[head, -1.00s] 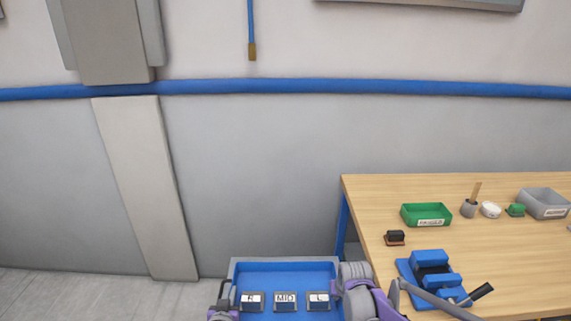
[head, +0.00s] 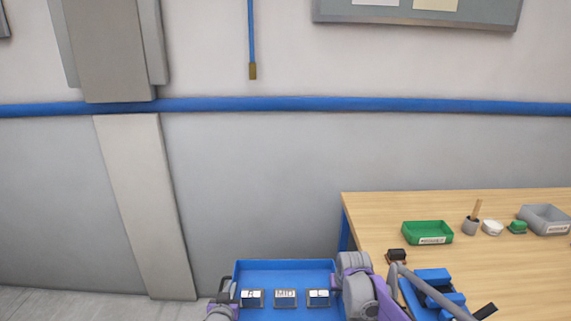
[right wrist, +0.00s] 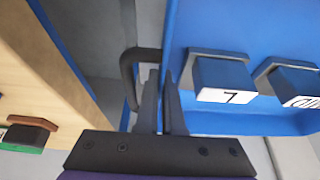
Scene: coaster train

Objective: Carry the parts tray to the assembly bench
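The parts tray (head: 285,267) is blue and shows at the bottom middle of the head view. Blocks labelled MID (head: 285,298) and L (head: 318,297) sit in it, beside a third labelled block (head: 251,298). My right gripper (right wrist: 162,82) is closed at the tray's side by a black handle (right wrist: 130,75); the exact grip is partly hidden. My left gripper (head: 226,297) is at the tray's left handle, its fingers mostly hidden. The tray looks level between both. The assembly bench (head: 380,205) has a wooden top and stands to the right, beyond my right arm.
On the bench are a green bin (head: 428,233), a grey bin (head: 545,218), a small dark block (head: 396,256), a brush pot (head: 471,226) and a blue fixture (head: 433,283). A grey wall with a blue rail (head: 300,104) stands behind.

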